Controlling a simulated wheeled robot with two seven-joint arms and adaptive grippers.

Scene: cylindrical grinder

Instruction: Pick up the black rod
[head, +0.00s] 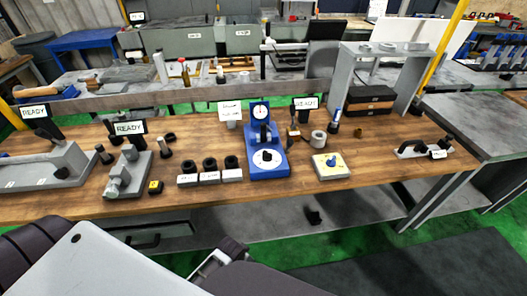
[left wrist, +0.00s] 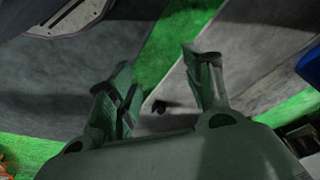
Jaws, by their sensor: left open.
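I cannot tell for certain which thing is the black rod. A small black object (head: 313,215) lies on the grey surface below the wooden table in the head view. A small dark object, perhaps the same one, shows beyond the fingers in the left wrist view (left wrist: 158,106). Short dark upright pieces (head: 104,155) also stand on the table at the left. My left gripper (left wrist: 163,82) is open, with nothing between its fingers. In the head view the left gripper (head: 218,262) is partly hidden, low in front of the table. My right gripper is not in view.
The wooden table (head: 335,190) carries a blue dial gauge stand (head: 268,160), black rings on white blocks (head: 210,175), a yellow-topped block (head: 328,166) and grey fixtures (head: 60,170). A grey frame (head: 347,85) stands at the back right. Its front right is mostly clear.

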